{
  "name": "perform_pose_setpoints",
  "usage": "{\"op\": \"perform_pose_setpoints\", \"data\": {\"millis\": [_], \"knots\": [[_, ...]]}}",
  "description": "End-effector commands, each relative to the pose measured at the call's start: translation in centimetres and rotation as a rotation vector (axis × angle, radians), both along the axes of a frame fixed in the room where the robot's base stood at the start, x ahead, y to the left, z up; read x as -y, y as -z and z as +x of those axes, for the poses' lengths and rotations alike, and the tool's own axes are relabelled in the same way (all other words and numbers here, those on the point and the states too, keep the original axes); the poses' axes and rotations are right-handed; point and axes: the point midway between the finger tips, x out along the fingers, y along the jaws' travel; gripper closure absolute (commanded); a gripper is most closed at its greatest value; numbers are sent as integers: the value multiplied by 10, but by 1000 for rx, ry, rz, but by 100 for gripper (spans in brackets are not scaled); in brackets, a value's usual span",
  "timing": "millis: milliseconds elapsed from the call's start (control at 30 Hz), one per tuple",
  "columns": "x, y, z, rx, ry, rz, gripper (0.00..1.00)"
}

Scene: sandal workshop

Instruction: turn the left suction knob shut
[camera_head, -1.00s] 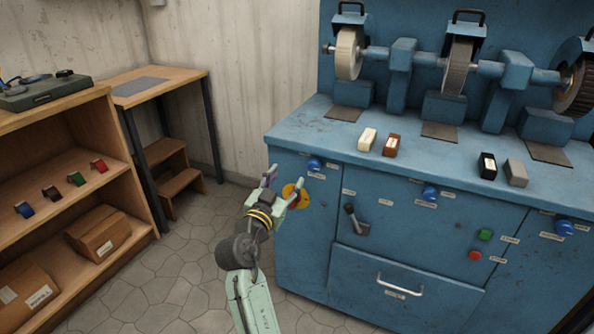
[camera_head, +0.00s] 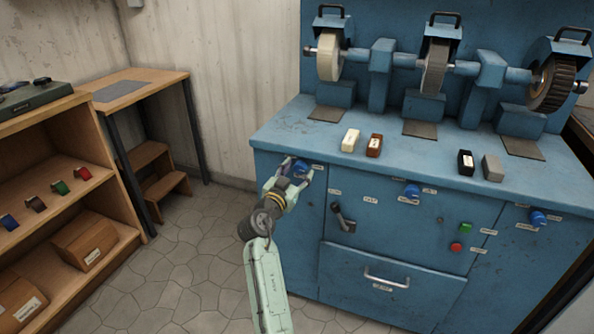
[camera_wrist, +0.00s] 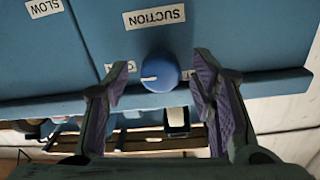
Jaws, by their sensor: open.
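The left suction knob (camera_head: 301,168) is a blue round knob on the upper left front of the blue machine. In the wrist view the knob (camera_wrist: 160,72) has a white pointer line and sits just ahead of my gripper, between the lines of its two fingers. My gripper (camera_head: 288,173) is open at the knob, and its fingers (camera_wrist: 158,82) stand on either side of it. I cannot tell whether they touch it. A label reading SUCTION (camera_wrist: 154,16) is beside the knob. My gripper partly hides the knob in the head view.
The blue machine (camera_head: 275,215) carries grinding wheels and several blocks on top. A black lever (camera_head: 343,217) is right of my gripper. The middle suction knob (camera_head: 412,191) and right one (camera_head: 538,217) are further right. A wooden shelf (camera_head: 110,185) stands at left, with open floor between.

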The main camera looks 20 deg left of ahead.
Motion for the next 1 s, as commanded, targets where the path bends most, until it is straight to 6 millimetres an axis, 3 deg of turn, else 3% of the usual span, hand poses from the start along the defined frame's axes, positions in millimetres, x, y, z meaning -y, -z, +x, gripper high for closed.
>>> {"op": "perform_pose_setpoints", "data": {"millis": [267,1000], "knots": [[0,0,1,1,-1,0,49],[0,0,1,0,-1,0,97]]}}
